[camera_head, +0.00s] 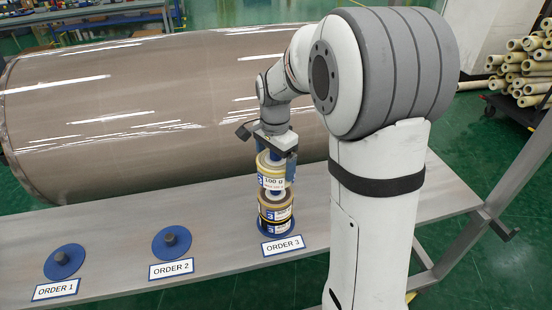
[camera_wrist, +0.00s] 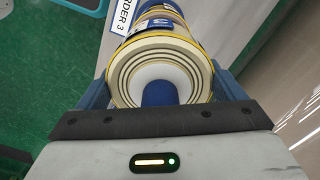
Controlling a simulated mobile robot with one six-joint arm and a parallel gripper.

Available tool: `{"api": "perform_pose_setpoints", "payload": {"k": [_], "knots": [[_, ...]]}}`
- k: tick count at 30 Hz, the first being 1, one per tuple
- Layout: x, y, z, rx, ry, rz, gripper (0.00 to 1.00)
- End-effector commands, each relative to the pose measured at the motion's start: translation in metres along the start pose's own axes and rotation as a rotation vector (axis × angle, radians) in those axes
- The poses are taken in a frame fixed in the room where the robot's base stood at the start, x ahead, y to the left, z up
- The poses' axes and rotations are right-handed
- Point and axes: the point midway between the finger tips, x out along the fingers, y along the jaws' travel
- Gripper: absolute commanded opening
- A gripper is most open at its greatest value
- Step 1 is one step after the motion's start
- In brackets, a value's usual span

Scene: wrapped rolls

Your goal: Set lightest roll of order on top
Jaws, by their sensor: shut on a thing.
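My gripper (camera_head: 272,152) is shut on a yellowish roll (camera_head: 271,170) labelled "100 g" at the ORDER 3 place. In the head view this roll sits upright at the top of a stack. Below it is a darker roll (camera_head: 275,207) with a yellow band, and a blue and white part shows lower down. In the wrist view the held roll (camera_wrist: 160,68) shows its ringed end and blue core between the two blue fingers. Whether the held roll touches the one below is hard to tell. The ORDER 3 label (camera_head: 283,245) lies in front of the stack.
The ORDER 1 (camera_head: 64,262) and ORDER 2 (camera_head: 171,243) blue bases are empty, each with a short dark peg. A large brown wrapped roll (camera_head: 150,110) lies behind the grey table (camera_head: 115,235). Pale tubes (camera_head: 525,70) are piled on a cart at the right.

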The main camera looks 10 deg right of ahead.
Motion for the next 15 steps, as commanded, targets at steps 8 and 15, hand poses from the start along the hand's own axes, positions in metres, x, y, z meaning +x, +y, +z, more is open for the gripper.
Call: {"api": "perform_pose_setpoints", "payload": {"k": [8,15], "knots": [[0.025,0.0,-0.001,0.001,0.0,-0.001,0.65],[0.044,0.0,-0.001,0.002,0.0,0.0,0.65]]}}
